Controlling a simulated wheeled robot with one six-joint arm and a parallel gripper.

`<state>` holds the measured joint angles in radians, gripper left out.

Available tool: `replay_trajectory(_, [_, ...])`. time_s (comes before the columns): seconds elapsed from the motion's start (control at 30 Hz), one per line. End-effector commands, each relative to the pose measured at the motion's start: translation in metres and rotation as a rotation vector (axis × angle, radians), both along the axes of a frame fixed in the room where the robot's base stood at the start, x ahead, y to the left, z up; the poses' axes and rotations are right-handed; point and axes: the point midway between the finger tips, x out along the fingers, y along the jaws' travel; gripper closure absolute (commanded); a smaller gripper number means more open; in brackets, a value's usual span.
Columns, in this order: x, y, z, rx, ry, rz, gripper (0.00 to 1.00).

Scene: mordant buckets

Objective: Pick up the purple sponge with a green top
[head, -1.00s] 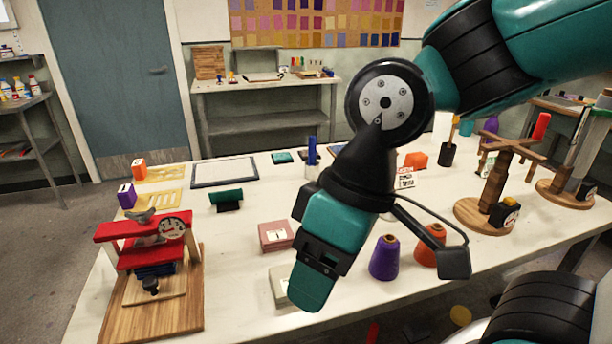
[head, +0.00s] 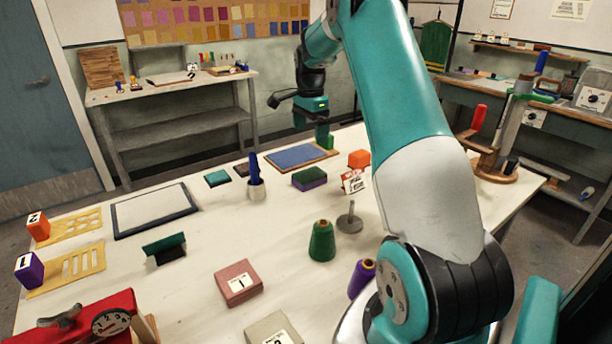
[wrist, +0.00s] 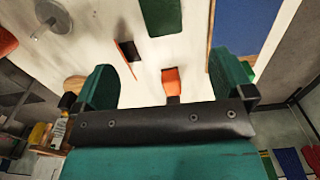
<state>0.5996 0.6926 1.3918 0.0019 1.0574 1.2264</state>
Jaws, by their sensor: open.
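The purple sponge with a green top (head: 310,178) lies flat on the table in the head view, right of a blue pen cup. A green block at the top edge of the wrist view (wrist: 160,15) looks like its green top; no purple shows there. My gripper (head: 325,135) hangs beyond the sponge, near the far table edge, apart from it. In the wrist view my gripper (wrist: 165,75) has its two green fingers wide apart, with nothing held between them.
A blue framed panel (head: 296,156) lies just behind the sponge. An orange block (head: 358,158) and a sign on a stand (head: 350,222) are to its right. A green thread cone (head: 321,242) stands in front.

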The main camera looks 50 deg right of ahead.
Motion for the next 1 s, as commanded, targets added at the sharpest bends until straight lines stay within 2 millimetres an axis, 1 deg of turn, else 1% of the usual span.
replay_trajectory(0.03, [0.000,0.003,-0.010,0.005,0.006,0.005,0.01])
replay_trajectory(0.2, [0.002,0.006,-0.049,0.003,0.005,0.012,0.01])
replay_trajectory(0.3, [0.002,0.006,-0.071,0.003,0.004,0.013,0.01])
replay_trajectory(0.4, [0.002,0.005,-0.088,0.003,0.003,0.013,0.01])
replay_trajectory(0.5, [0.002,0.005,-0.098,0.001,0.001,0.012,0.01])
replay_trajectory(0.67, [0.001,0.002,-0.107,0.001,0.001,0.011,0.01])
replay_trajectory(0.83, [0.000,-0.003,-0.132,0.003,0.002,0.010,0.01])
replay_trajectory(0.9, [0.000,-0.003,-0.143,0.003,0.002,0.011,0.01])
replay_trajectory(1.0, [0.000,-0.003,-0.151,0.001,0.001,0.011,0.01])
